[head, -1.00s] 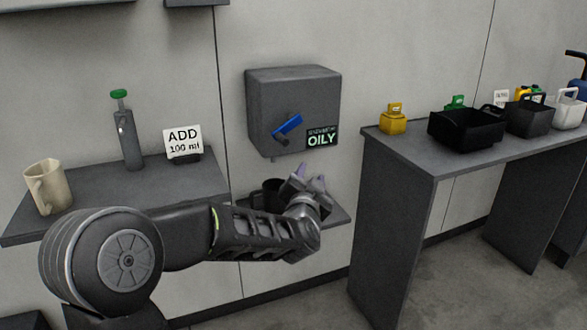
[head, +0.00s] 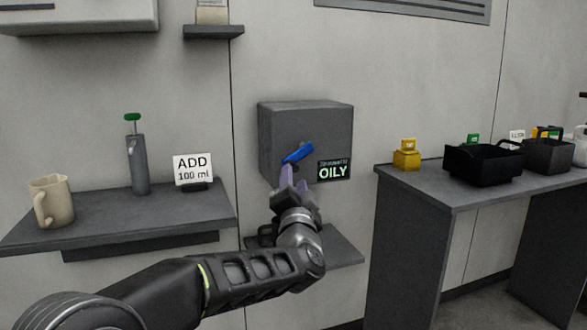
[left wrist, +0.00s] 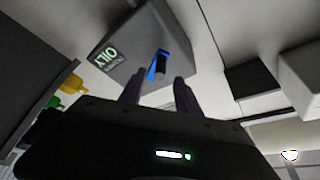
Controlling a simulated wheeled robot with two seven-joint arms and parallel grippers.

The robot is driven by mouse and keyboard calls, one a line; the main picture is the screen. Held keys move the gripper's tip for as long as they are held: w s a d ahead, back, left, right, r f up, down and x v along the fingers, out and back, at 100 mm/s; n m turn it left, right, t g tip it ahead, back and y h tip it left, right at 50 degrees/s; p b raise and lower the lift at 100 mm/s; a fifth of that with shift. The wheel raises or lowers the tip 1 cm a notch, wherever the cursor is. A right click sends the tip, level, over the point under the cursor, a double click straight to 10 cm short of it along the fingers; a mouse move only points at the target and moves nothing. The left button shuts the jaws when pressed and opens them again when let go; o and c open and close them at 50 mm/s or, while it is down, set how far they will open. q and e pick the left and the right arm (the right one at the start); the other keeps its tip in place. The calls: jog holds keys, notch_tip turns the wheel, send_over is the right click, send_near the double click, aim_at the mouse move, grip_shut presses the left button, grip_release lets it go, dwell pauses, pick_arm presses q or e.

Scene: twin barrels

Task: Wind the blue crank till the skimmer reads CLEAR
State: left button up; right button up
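The grey skimmer box (head: 335,120) is on the wall, its small display (head: 334,171) reading OILY. The blue crank (head: 297,154) is on its front, slanting up to the right. My left gripper (head: 290,178) is just below the crank in the head view and hides part of the box's lower front. In the left wrist view the two fingers (left wrist: 159,88) are apart, with the blue crank (left wrist: 153,66) and its dark handle just beyond and between their tips. Whether they touch the crank is unclear. My right gripper is not in view.
A shelf (head: 345,247) below the skimmer holds a dark container, mostly behind my wrist. The left shelf (head: 95,222) carries a beige mug (head: 55,200), a grey dispenser (head: 138,165) and an ADD 100 ml sign (head: 193,169). The right bench (head: 440,188) holds a black bin (head: 483,166).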

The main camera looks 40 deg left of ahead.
aim_at(299, 156)
pick_arm(q)
jog(key=b+x, duration=0.1)
jog(key=x, duration=0.5)
jog(key=shift+w+a, duration=0.25)
jog(key=shift+w, duration=0.05)
jog(key=shift+c, duration=0.3)
grip_shut()
dwell(0.8)
